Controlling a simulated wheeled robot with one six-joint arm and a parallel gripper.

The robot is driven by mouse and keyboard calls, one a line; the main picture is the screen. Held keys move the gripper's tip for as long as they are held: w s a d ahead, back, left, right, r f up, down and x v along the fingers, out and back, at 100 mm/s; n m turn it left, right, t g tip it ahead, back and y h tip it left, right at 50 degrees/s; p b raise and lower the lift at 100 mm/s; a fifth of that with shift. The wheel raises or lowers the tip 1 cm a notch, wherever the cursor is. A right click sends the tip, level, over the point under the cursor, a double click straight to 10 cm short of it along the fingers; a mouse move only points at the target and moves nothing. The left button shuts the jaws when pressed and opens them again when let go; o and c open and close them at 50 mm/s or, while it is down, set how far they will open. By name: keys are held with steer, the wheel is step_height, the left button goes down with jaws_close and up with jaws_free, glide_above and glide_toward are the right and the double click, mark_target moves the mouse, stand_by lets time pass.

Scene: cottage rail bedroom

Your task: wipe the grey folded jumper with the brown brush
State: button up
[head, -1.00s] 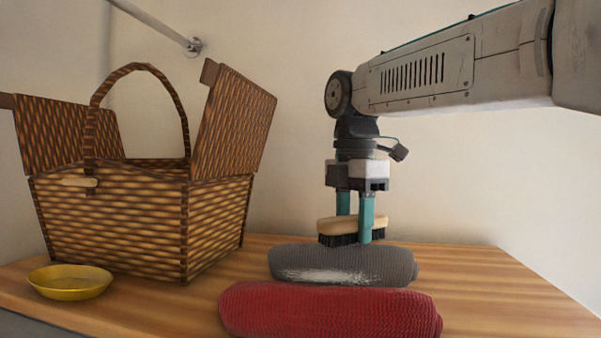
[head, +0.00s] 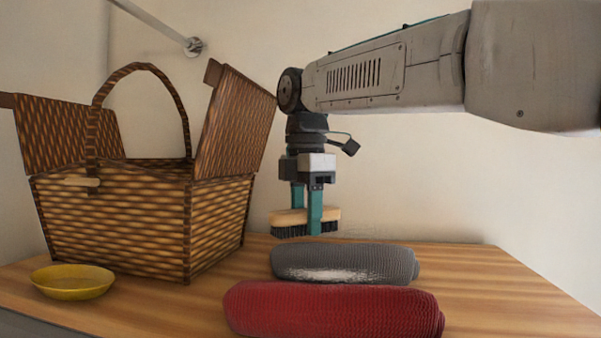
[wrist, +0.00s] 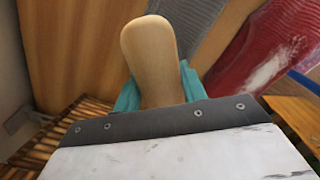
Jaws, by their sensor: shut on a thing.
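The grey folded jumper (head: 390,262) lies on the wooden top, with a whitish patch on its front side. My gripper (head: 306,222) is shut on the brown brush (head: 284,217), which has a tan wooden back and dark bristles facing down. The brush's back fills the middle of the wrist view (wrist: 152,55) between the teal fingers. In the head view the brush is at the jumper's back left end, its bristles just above the jumper's outline. They look apart from it.
A red folded jumper (head: 340,311) lies in front of the grey one; the wrist view shows a pale patch on it. A wicker basket (head: 120,225) with raised lids stands left of the brush. A yellow bowl (head: 72,283) is front left. The top is clear at right.

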step_height(320, 180, up, 7)
steer(key=shift+d+f, duration=0.1)
steer(key=shift+d, duration=0.05)
steer(key=shift+r, duration=0.2)
steer(key=shift+s, duration=0.1)
stand_by(0.6)
